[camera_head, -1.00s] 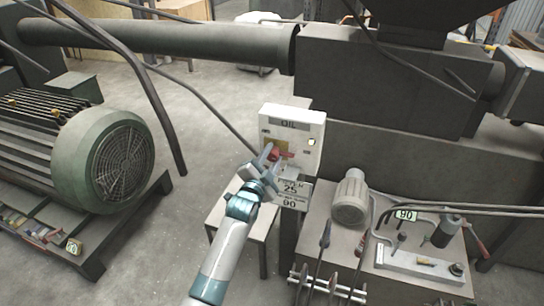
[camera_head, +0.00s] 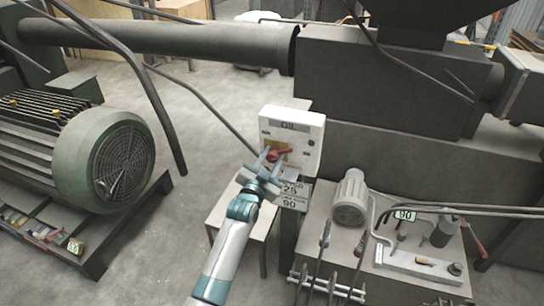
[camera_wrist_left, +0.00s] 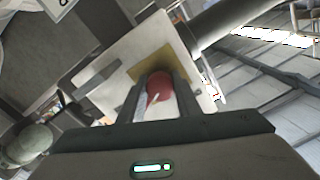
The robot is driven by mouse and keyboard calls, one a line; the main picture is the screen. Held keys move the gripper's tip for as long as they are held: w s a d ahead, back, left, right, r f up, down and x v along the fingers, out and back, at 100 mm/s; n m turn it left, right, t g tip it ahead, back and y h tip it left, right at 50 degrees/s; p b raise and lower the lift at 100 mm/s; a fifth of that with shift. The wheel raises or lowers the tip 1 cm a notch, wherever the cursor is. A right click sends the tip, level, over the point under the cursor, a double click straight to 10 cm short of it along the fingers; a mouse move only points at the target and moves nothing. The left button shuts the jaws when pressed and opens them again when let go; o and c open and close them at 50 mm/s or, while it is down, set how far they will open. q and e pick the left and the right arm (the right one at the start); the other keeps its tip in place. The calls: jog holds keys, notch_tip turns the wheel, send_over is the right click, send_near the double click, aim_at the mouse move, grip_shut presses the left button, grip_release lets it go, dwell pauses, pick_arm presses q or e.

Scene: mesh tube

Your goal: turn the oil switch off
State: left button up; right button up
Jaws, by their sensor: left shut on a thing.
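The oil switch box (camera_head: 304,130) is a white panel with an OIL label at its top, standing in the middle of the head view. A red rotary handle (camera_head: 281,153) sits on a yellow plate (camera_head: 270,144) on its front. My left gripper (camera_head: 268,162) is shut on the red handle. In the left wrist view the red handle (camera_wrist_left: 158,88) is between the two fingers (camera_wrist_left: 160,97), in front of the yellow plate (camera_wrist_left: 163,64). The fingers hide part of the handle. My right gripper is not in view.
A small table (camera_head: 238,212) stands below. A green motor (camera_head: 105,160) is at left, a grey pump unit (camera_head: 350,197) at right. Open floor lies between the motor and the table.

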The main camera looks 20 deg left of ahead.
pick_arm(q)
jog(key=n+p, duration=0.1)
jog(key=n, duration=0.5)
jog(key=shift+n, duration=0.3)
jog(key=n+p, duration=0.1)
jog(key=n, duration=0.5)
dwell(0.3)
jog(key=o, duration=1.1)
jog(key=shift+c, duration=0.2)
jog(key=s+b, duration=0.4)
jog(key=s, duration=1.3)
jog(key=shift+s+a, duration=0.2)
jog(key=shift+a, duration=0.05)
